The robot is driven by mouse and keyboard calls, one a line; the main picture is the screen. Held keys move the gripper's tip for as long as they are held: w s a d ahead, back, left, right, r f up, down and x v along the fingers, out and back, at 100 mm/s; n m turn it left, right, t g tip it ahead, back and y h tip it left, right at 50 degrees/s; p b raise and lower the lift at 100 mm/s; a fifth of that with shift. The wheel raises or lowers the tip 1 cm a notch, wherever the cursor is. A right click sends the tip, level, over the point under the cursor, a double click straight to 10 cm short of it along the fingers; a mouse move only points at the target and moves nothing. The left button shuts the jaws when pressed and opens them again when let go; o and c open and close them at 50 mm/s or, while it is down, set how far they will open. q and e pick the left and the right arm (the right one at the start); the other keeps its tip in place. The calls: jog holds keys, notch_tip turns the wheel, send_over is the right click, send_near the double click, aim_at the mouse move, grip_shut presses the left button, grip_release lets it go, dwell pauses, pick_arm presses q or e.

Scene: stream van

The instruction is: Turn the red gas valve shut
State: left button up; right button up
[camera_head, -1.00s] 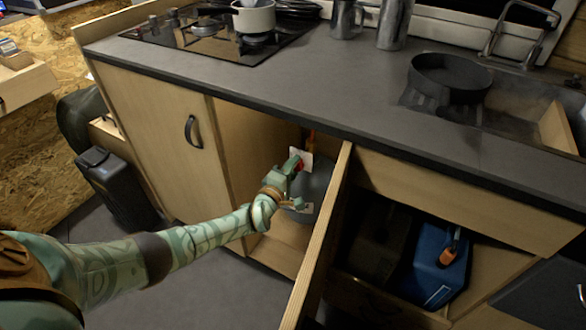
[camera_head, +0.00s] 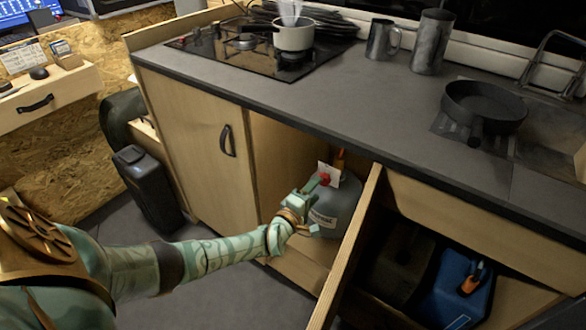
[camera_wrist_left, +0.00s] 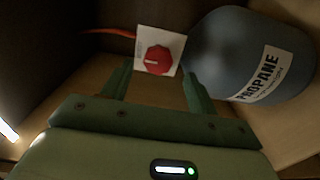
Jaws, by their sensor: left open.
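The red gas valve (camera_head: 324,179) is a small round knob on a white square plate (camera_head: 335,172) inside the open cabinet. In the left wrist view the red valve (camera_wrist_left: 159,60) carries a pale mark lying roughly sideways. My left gripper (camera_head: 318,206) is open just in front of the valve. In the left wrist view its fingers (camera_wrist_left: 158,74) stand on either side, a little short of the knob, with nothing seen between them. The grey propane bottle (camera_head: 346,203) stands beside and behind the plate, and its label shows in the left wrist view (camera_wrist_left: 240,97). My right gripper is not in view.
An orange hose (camera_wrist_left: 106,32) runs to the plate. A wooden panel edge (camera_head: 347,250) stands close right of the bottle. The countertop (camera_head: 400,120) overhangs the opening. A pot (camera_head: 294,35) sits on the stove. A blue container (camera_head: 455,290) lies in the right compartment.

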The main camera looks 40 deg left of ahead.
pick_arm(q)
jog(key=s+p, duration=0.3)
jog(key=s, duration=0.9)
jog(key=shift+s+d+p, duration=0.15)
jog(key=shift+d+p, duration=0.2)
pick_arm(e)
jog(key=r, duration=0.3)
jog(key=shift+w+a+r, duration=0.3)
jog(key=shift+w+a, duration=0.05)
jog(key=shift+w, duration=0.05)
